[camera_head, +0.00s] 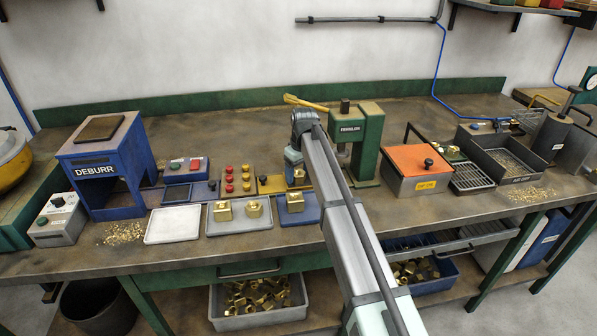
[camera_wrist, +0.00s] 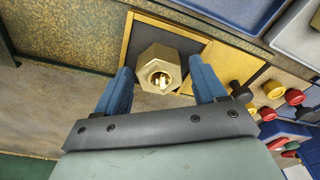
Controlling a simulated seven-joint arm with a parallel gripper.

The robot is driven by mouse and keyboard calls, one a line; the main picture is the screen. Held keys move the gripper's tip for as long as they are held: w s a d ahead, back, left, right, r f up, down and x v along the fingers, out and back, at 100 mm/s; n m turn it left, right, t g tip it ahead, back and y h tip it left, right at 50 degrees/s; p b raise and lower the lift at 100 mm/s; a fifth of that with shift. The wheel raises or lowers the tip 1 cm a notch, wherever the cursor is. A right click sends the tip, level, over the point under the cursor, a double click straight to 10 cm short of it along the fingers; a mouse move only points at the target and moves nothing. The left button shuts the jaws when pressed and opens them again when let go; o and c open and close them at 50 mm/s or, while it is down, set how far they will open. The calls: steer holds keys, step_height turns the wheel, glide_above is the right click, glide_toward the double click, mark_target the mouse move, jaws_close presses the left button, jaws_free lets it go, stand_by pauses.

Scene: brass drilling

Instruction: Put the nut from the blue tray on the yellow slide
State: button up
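The yellow slide (camera_head: 271,186) lies on the bench in front of the green press; in the wrist view the slide (camera_wrist: 228,58) frames a dark recess. A brass hex nut (camera_wrist: 159,71) sits at this recess, hole facing the camera. My gripper (camera_wrist: 163,78) is over the slide, its blue fingers apart on either side of the nut with small gaps. In the head view the arm partly hides this spot.
A grey tray (camera_head: 239,230) with two brass nuts and an empty white tray (camera_head: 172,226) lie to the left. A box of red and yellow buttons (camera_head: 237,178) stands beside the slide.

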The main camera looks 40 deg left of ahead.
mark_target(301, 175)
steer(key=r, duration=0.4)
steer(key=d+r, duration=0.1)
steer(key=r, duration=0.7)
steer(key=shift+s+d+r, duration=0.1)
steer(key=shift+s+d, duration=0.1)
